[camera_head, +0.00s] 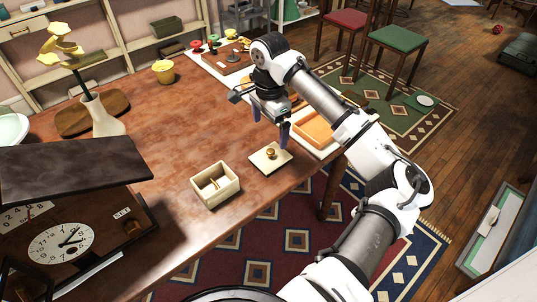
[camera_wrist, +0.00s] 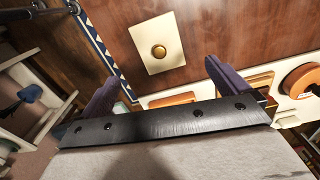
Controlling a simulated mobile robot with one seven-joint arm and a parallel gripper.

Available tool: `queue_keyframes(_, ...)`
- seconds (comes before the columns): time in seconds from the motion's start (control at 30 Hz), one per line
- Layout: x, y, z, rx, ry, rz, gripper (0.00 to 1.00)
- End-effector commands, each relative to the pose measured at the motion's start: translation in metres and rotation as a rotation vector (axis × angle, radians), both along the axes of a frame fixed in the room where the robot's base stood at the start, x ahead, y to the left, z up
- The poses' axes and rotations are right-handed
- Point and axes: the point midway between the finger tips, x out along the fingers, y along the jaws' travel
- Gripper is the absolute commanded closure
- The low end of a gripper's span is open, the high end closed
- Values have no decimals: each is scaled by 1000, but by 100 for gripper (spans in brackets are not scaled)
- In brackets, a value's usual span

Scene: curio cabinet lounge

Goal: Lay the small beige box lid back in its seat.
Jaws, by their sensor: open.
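The small beige box lid (camera_head: 262,163) is a flat square with a round brass-coloured knob on top. It lies knob up on the wooden table, near the front edge, and shows whole in the wrist view (camera_wrist: 163,28). The small beige box (camera_head: 220,195) stands to its left, open at the top, with a thin tan item inside that I cannot make out. My gripper (camera_head: 270,124) hangs above and behind the lid, apart from it. Its fingers also show wide apart and empty in the wrist view (camera_wrist: 158,78).
A clock (camera_head: 63,240) stands at the front left and a white vase (camera_head: 103,115) behind it. An orange tray (camera_head: 313,130) lies right of the lid. A yellow pot (camera_head: 163,72) stands at the back. The table's middle (camera_head: 190,125) is clear.

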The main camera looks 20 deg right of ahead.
Motion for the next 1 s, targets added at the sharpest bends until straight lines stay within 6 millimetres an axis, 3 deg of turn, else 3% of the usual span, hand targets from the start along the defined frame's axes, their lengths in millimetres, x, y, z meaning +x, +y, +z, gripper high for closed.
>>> queue_keyframes(0.2,0,0,-36,0,0,0,0)
queue_keyframes(0.47,-1,-1,-54,-1,0,1,0)
queue_keyframes(0.7,-2,-3,-88,-1,0,2,0)
queue_keyframes(1.0,-2,-3,-98,0,-2,2,0)
